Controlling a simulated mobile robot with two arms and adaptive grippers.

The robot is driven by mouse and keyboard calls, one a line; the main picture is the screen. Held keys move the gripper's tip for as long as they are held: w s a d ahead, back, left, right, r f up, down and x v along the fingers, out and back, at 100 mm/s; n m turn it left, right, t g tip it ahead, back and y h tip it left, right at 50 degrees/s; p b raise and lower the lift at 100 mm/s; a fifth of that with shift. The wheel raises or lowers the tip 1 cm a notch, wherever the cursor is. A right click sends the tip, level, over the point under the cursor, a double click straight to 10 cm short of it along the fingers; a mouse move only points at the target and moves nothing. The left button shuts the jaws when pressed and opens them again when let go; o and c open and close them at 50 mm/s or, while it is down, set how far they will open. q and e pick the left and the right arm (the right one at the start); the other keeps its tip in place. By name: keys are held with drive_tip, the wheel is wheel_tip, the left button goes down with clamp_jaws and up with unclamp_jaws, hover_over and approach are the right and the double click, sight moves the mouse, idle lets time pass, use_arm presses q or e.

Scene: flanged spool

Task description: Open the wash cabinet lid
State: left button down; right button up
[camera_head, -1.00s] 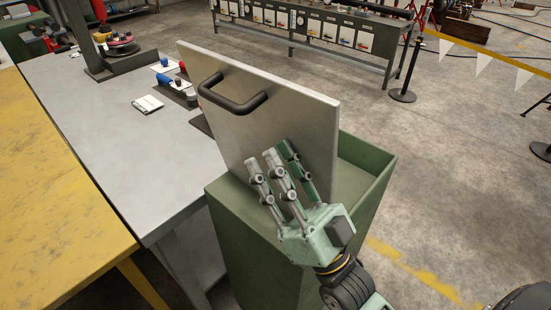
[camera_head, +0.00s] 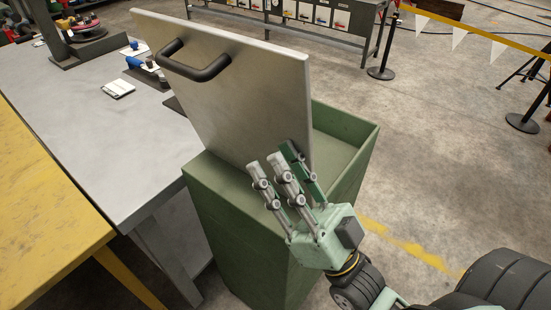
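The wash cabinet (camera_head: 232,235) is a green box standing to the right of the grey table. Its grey metal lid (camera_head: 235,105) stands raised and steeply tilted, with a dark bar handle (camera_head: 195,70) near its upper left. Part of the green interior shows to the right of the lid. My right gripper (camera_head: 272,158) is in front of the lid's lower part, above the cabinet's front edge. Its fingers are spread apart with nothing between them, and the fingertips are close to the lid; I cannot tell if they touch it. My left gripper is out of view.
A grey table (camera_head: 90,130) with a white notepad (camera_head: 118,89) and tools stands left of the cabinet, and a yellow table (camera_head: 45,210) is nearer. Black barrier posts (camera_head: 381,72) with a yellow tape stand behind right.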

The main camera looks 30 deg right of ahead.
drive_tip(key=shift+s+d+f, duration=0.15)
drive_tip(key=shift+s+f, duration=0.1)
drive_tip(key=shift+f, duration=0.05)
idle(0.4)
idle(0.4)
